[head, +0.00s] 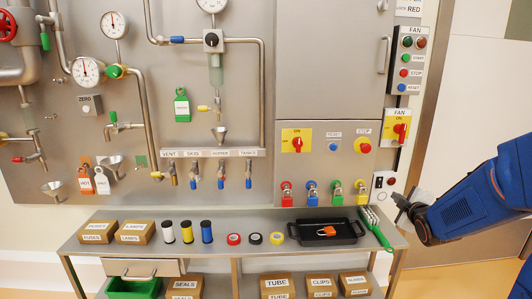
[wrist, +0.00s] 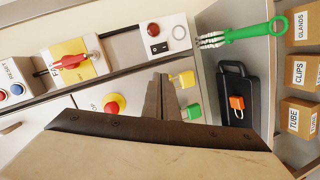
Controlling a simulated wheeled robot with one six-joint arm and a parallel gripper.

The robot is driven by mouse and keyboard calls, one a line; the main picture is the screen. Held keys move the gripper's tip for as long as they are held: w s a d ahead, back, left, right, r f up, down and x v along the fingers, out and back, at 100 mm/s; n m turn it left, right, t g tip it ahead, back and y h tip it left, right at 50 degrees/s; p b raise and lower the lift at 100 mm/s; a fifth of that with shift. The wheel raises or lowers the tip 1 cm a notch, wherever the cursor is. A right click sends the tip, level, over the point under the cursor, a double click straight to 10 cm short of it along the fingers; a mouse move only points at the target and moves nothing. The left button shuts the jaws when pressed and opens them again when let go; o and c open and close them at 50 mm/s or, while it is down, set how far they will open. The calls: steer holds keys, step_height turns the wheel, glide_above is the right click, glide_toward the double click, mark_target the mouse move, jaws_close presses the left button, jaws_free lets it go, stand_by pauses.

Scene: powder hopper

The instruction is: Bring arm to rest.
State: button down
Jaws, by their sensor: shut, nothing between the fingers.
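My gripper (head: 402,203) is at the right in the head view, at the end of my blue arm. It is in the air near the right end of the shelf, beside the panel's right edge. In the wrist view the gripper's fingers (wrist: 161,100) are together with nothing between them. The fingers hide part of the panel behind them.
A grey shelf (head: 190,249) carries boxes, spools, tape rolls, a black tray (head: 347,238) with an orange padlock (head: 327,231), and a green-handled brush (head: 376,229). Switches and colored padlocks line the panel (head: 325,70) above. The floor at the right looks free.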

steer(key=s+a+m+g, duration=0.3)
steer(key=s+a+m, duration=0.1)
steer(key=s, duration=0.9)
steer(key=s+a+f+m+g+y, duration=0.1)
steer(key=s+a+m+g, duration=0.2)
steer(key=s+a, duration=0.4)
steer(key=s+a+f+m+g, duration=0.1)
steer(key=s+a+m+g, duration=0.3)
steer(key=s, duration=1.5)
steer(key=shift+a+f+m+y, duration=0.25)
steer(key=shift+a+m+y, duration=0.25)
steer(key=shift+a, duration=0.4)
